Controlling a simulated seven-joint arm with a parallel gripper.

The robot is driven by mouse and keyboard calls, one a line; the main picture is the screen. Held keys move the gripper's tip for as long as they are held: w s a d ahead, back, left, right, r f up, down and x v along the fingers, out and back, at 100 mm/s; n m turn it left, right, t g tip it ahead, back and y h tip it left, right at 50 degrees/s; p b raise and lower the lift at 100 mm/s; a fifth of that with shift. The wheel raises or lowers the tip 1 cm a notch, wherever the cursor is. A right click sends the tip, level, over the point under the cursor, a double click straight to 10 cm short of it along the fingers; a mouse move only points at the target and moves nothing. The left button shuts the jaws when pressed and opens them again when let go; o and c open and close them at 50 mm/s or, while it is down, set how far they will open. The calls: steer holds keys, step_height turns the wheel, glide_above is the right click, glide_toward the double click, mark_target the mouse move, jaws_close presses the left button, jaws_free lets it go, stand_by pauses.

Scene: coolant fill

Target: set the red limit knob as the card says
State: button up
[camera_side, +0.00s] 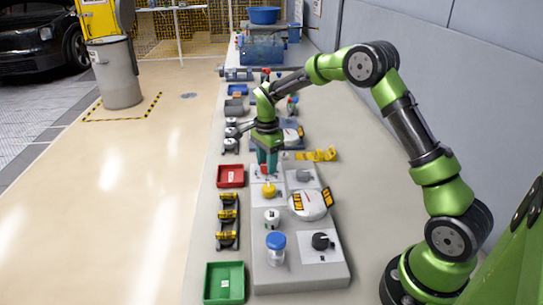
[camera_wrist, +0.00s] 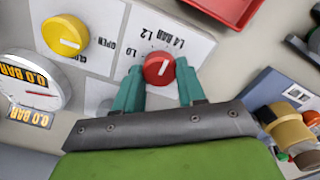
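The red limit knob (camera_wrist: 158,68) sits on a white plate (camera_wrist: 200,47) with upside-down markings that look like 1.0, 1.2 and 1.4 BAR. Its white line tilts to the upper right in the wrist view, roughly toward the 1.4 BAR print. My gripper (camera_wrist: 159,78) has its two teal fingers on either side of the knob, with small gaps seeming to show between them and the knob. In the side view my gripper (camera_side: 266,168) points down over the knob, which is mostly hidden there. I cannot make out an instruction card in either view.
A yellow knob (camera_wrist: 65,36) and a round gauge reading 0.0 BAR (camera_wrist: 30,82) are close by. A red tray (camera_side: 230,176), a green tray (camera_side: 224,283), a blue-capped jar (camera_side: 276,248) and a black knob (camera_side: 321,241) stand around the panel.

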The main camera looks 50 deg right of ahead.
steer(key=shift+c, duration=1.3)
